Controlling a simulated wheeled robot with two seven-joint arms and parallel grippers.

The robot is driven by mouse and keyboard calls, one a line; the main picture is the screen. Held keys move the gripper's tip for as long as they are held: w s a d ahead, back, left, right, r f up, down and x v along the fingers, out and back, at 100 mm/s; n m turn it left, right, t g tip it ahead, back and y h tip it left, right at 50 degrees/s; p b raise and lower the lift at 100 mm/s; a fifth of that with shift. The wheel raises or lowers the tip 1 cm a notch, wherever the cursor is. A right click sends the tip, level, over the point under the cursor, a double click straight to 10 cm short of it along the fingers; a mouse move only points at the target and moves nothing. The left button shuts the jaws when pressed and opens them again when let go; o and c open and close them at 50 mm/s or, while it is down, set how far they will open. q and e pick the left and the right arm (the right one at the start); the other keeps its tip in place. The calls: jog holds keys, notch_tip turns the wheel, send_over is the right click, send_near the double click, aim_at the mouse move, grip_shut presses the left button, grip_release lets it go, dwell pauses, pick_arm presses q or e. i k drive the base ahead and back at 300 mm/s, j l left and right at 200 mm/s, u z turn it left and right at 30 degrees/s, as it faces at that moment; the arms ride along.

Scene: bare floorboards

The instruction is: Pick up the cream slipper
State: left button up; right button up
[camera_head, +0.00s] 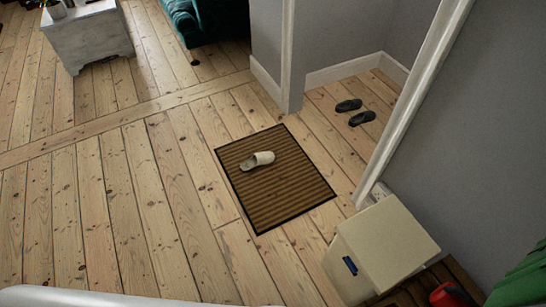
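The cream slipper (258,160) lies on the brown striped doormat (285,205), left of the mat's middle. Its closed, lighter end points right and its open end points left. The mat has a dark border and lies flat on the floorboards. Neither of my grippers shows in the head view, and nothing covers the slipper.
Two dark slippers (355,112) lie by the wall beyond the doorway. A cream box (385,247) stands at lower right, with a red object (447,296) beside it. A white cabinet (88,37) and a teal sofa (212,20) stand at the back. Floor left of the mat is clear.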

aim_at(265, 158)
jog(key=u, duration=0.3)
jog(key=i+j, duration=0.3)
jog(key=i+j+u, duration=0.2)
jog(key=i, duration=0.35)
jog(key=i+j+u, duration=0.2)
jog(key=i, duration=0.4)
jog(key=l, duration=0.1)
